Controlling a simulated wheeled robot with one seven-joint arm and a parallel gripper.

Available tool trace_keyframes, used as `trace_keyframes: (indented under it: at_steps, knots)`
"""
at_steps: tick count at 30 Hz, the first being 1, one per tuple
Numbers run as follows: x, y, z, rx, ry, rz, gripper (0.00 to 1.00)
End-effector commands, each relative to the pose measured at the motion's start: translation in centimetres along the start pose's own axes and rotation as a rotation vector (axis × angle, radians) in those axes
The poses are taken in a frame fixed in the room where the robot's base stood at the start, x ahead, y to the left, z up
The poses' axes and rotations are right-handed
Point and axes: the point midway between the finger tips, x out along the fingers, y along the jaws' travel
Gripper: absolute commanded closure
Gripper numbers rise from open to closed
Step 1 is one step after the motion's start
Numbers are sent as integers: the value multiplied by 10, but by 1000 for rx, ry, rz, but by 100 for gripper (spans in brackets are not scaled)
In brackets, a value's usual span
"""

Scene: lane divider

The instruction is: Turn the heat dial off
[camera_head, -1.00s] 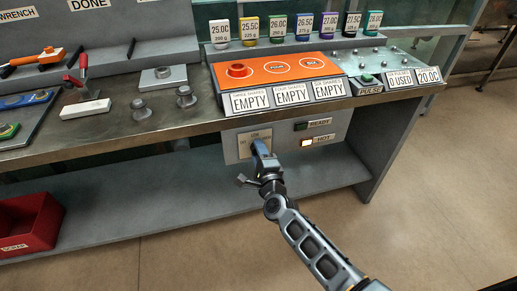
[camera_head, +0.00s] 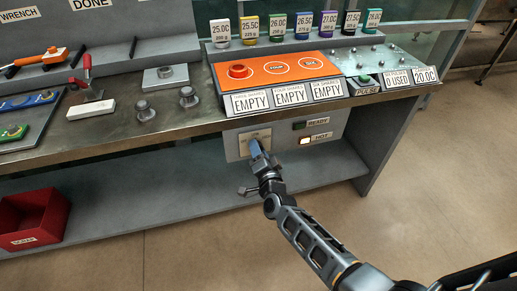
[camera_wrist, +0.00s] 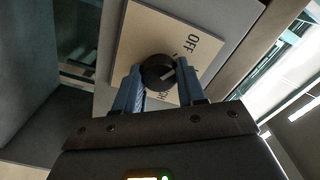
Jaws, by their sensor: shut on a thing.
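The heat dial (camera_wrist: 157,70) is a round black knob on a pale square plate (camera_wrist: 132,45). In the wrist view "OFF" is printed on the plate's upper right side, and more lettering below is partly hidden. A light mark shows on the knob's face, pointing away from the word OFF as far as I can tell. My gripper (camera_wrist: 161,78) has its two blue fingers on either side of the knob, shut on it. In the head view my gripper (camera_head: 255,148) covers the dial, and part of its plate (camera_head: 243,144) shows beside it.
On the same panel the HOT lamp (camera_head: 306,141) glows orange-white, and the READY lamp (camera_head: 299,126) looks dark. The bench top (camera_head: 190,122) overhangs above, with a lower shelf (camera_head: 150,200) beneath. A red bin (camera_head: 35,215) stands at the lower left.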

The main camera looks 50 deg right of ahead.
Motion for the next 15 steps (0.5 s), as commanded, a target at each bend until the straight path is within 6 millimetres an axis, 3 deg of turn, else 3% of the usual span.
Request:
trace_keyframes:
  at_steps: [15]
  knots:
    - [-1, 2, 1, -45, -3, 3, 91]
